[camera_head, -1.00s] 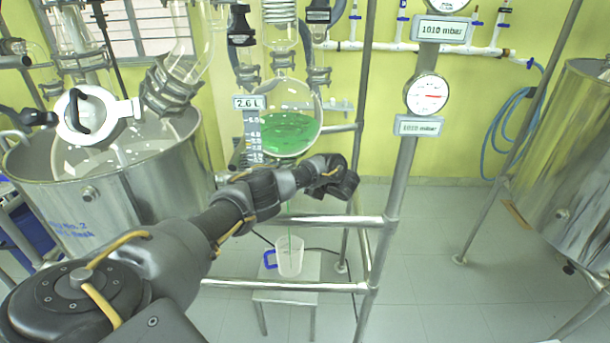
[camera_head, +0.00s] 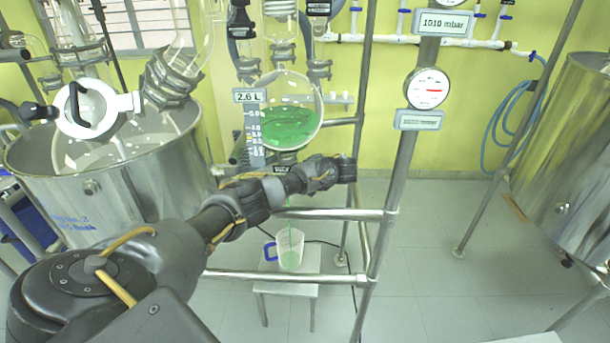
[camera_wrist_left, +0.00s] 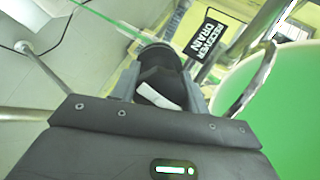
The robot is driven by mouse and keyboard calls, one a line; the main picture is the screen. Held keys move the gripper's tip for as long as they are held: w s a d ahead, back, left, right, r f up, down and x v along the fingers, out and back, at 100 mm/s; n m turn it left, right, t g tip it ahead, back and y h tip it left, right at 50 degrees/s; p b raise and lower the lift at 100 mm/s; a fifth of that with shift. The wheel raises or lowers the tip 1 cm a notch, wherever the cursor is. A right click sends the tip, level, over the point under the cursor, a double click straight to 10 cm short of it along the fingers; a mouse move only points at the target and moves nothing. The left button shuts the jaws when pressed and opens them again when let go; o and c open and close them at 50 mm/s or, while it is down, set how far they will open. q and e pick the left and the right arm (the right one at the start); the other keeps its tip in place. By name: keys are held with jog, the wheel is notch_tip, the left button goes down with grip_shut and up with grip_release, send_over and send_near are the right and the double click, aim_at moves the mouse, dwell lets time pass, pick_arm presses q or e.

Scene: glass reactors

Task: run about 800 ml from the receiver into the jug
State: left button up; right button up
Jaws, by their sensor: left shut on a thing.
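The round glass receiver (camera_head: 303,90) hangs at the centre with green liquid (camera_head: 288,127) in its lower part. Its tag (camera_head: 248,96) reads 2.6 L. A thin green stream (camera_head: 289,205) falls from beneath it into the clear jug (camera_head: 290,240) with a blue handle, which holds some green liquid low down. My left gripper (camera_wrist_left: 160,80) is shut on the black drain valve handle (camera_wrist_left: 160,58), which carries a white mark, beside a label (camera_wrist_left: 212,38) reading RECEIVER DRAIN. In the head view my left arm hides the valve. My right gripper is out of view.
The jug stands on a small stool (camera_head: 312,272) inside a metal pipe frame (camera_head: 330,214). A steel vessel (camera_head: 110,195) stands at left, another (camera_head: 570,170) at right. A gauge (camera_head: 428,89) sits on the post. The floor at right is mostly clear.

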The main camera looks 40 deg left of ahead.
pick_arm(q)
jog(key=n, duration=0.4)
jog(key=shift+d+f+n+h+b, duration=0.1)
jog(key=shift+n+h+b, duration=0.2)
jog(key=shift+b, duration=0.1)
jog(key=shift+n, duration=0.3)
jog(key=o, duration=1)
jog(key=b+v, duration=0.2)
jog(key=v, duration=0.9)
